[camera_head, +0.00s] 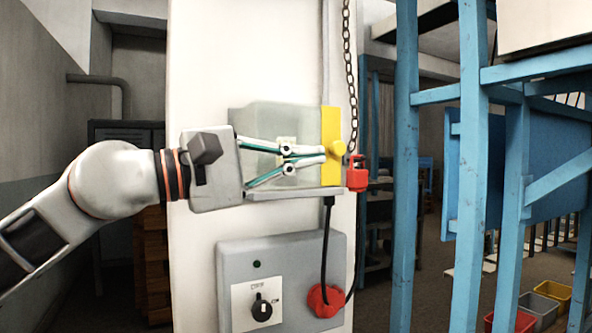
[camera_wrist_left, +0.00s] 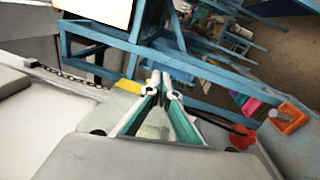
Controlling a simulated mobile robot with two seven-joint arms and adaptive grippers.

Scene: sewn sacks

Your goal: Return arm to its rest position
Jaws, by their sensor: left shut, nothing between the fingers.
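My left gripper (camera_head: 326,154) comes in from the left in the head view, in front of a clear box (camera_head: 262,118) on a white pillar. In the left wrist view the closed fingertips (camera_wrist_left: 160,78) point away from the camera, close to the yellow strip (camera_wrist_left: 130,86). My right gripper is not in view.
A red padlock (camera_head: 357,176) is just right of the strip, beside a hanging chain (camera_head: 351,70). Below is a grey panel (camera_head: 235,262) with a black rotary switch (camera_head: 262,308) and a red plug (camera_head: 325,300) on a black cable. A blue frame (camera_head: 468,200) stands at right.

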